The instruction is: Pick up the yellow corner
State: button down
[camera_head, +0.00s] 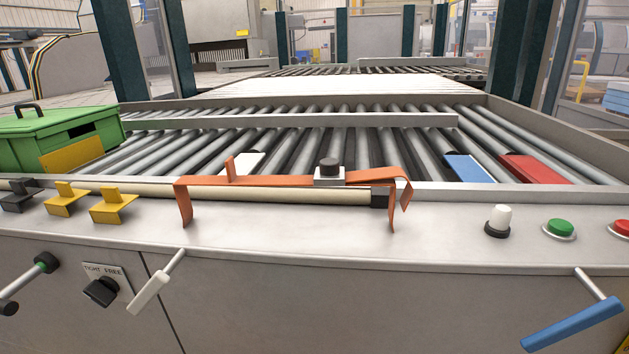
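Two small yellow corner pieces sit on the grey front ledge at the left. One yellow corner (66,203) is beside a black corner (18,198). The other yellow corner (113,209) is a little to its right, apart from it. Both are bent pieces with a short upright tab on top. My gripper is not in this view, so its state and its distance to the corners do not show.
An orange bracket (260,180) stands by a cream rod (250,194), right of the corners. A green box (60,130) is behind them. White (150,293) and blue (570,325) levers stick out in front.

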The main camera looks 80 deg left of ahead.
aim_at(56, 206)
jog(key=l+u, duration=0.1)
jog(key=u, duration=3.3)
jog(key=i+j, duration=0.05)
jog(key=j, duration=0.05)
